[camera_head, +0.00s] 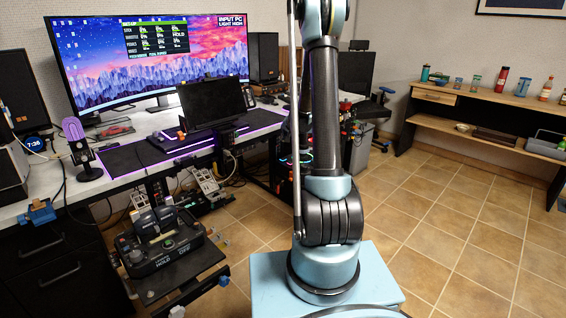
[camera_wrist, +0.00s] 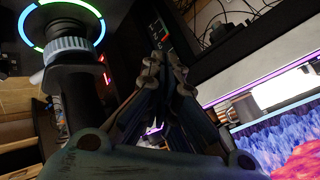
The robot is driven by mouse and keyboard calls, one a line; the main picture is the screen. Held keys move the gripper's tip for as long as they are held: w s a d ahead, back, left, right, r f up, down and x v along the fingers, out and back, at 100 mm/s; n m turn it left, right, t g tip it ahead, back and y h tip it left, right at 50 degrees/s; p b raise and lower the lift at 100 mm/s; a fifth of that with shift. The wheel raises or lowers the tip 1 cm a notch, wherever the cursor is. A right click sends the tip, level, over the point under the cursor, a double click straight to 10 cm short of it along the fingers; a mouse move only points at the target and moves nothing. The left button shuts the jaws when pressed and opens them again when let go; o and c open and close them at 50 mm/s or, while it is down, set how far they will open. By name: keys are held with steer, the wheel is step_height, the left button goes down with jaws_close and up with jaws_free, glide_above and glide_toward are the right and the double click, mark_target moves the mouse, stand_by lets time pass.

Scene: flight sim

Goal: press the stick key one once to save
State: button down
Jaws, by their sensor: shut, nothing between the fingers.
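My gripper (camera_wrist: 165,68) shows in the wrist view, with its fingers together and nothing between them. In the head view my arm rises out of the top of the picture, so the gripper does not show there. The wide monitor (camera_head: 210,62) shows a setup panel with a stick line and the words "INPUT PC LIGHT HIGH". A control unit (camera_head: 165,255) with a dark lever and small buttons, labelled "HOLD" and "OFF", stands at the lower left.
The desk (camera_head: 30,208) holds a small dark screen (camera_head: 212,103), a purple microphone (camera_head: 75,135) and speakers. Pedals (camera_head: 205,180) are below it. A shelf table (camera_head: 500,98) with bottles stands at the right. The tiled floor (camera_head: 440,220) between is clear. A glowing ring (camera_wrist: 62,5) shows in the wrist view.

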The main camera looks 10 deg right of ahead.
steer(key=shift+f, duration=4.25)
steer(key=shift+f, duration=0.2)
steer(key=shift+f, duration=0.2)
steer(key=shift+f, duration=0.45)
steer(key=shift+r, duration=0.9)
steer(key=shift+r, duration=2.5)
